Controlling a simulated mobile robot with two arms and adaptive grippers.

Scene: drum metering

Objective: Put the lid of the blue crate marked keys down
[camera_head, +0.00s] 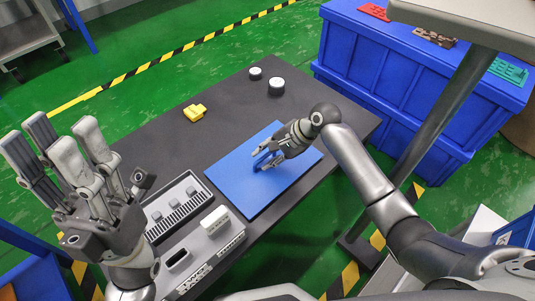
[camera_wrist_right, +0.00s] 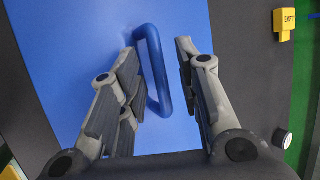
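A flat blue lid (camera_head: 240,178) lies on the dark table. Its blue loop handle (camera_wrist_right: 153,70) stands up from it in the right wrist view. My right gripper (camera_head: 268,158) is over the lid at the handle. In the right wrist view its fingers (camera_wrist_right: 160,80) are open on both sides of the handle, with a clear gap to the right finger. The left finger is close to the handle; I cannot tell if it touches. My left gripper (camera_head: 62,150) is raised at the left, open and empty. I can read no keys marking on any crate.
The dark table (camera_head: 160,140) holds a yellow tag (camera_head: 194,112), reading EMPTY in the wrist view, two white-topped round pieces (camera_head: 276,87), and a grey tray (camera_head: 178,205) near the front. Large blue crates (camera_head: 400,80) stand at upper right. A grey-topped post (camera_head: 440,110) stands in front of them.

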